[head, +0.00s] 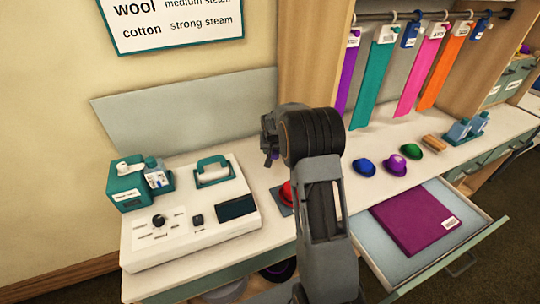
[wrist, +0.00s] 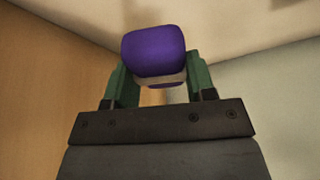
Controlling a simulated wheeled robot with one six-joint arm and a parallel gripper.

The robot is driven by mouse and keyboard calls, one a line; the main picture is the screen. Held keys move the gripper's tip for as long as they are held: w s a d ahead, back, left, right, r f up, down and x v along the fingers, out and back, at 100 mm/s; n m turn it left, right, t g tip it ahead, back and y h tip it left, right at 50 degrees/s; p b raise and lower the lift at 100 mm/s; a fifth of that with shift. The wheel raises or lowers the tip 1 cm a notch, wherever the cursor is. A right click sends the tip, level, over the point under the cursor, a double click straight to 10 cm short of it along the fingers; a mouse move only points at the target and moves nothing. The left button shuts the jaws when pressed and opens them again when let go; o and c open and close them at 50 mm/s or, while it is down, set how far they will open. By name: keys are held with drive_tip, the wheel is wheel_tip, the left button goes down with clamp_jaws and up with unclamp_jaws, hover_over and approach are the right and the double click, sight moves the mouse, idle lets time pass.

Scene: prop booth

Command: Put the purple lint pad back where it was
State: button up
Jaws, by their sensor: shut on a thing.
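The purple lint pad (wrist: 153,50) is between the green fingers of my gripper (wrist: 160,82) in the wrist view, a pale band along its lower edge. My gripper (head: 268,145) is shut on it and holds it up above the counter, in front of the back wall. In the head view only a small purple patch of the pad shows by the fingers. My arm hides part of the counter behind it, so I cannot tell what lies there.
A white machine (head: 190,215) fills the counter's left. A red domed item (head: 286,194) sits by my arm. Blue (head: 364,167), purple (head: 396,166) and green (head: 411,151) hat-like items stand right. An open drawer (head: 378,222) holds a purple folded cloth (head: 415,219). Coloured strips (head: 373,85) hang behind.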

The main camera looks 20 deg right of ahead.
drive_tip(key=shift+w+a+f, duration=0.15)
drive_tip(key=shift+w+f, duration=0.8)
drive_tip(key=shift+f, duration=0.25)
drive_tip(key=shift+w+f+p, duration=0.1)
drive_tip(key=shift+f+p, duration=0.4)
drive_tip(key=shift+f, duration=1.1)
drive_tip(key=shift+f, duration=0.1)
drive_tip(key=shift+f, duration=0.15)
drive_tip(key=o, duration=0.9)
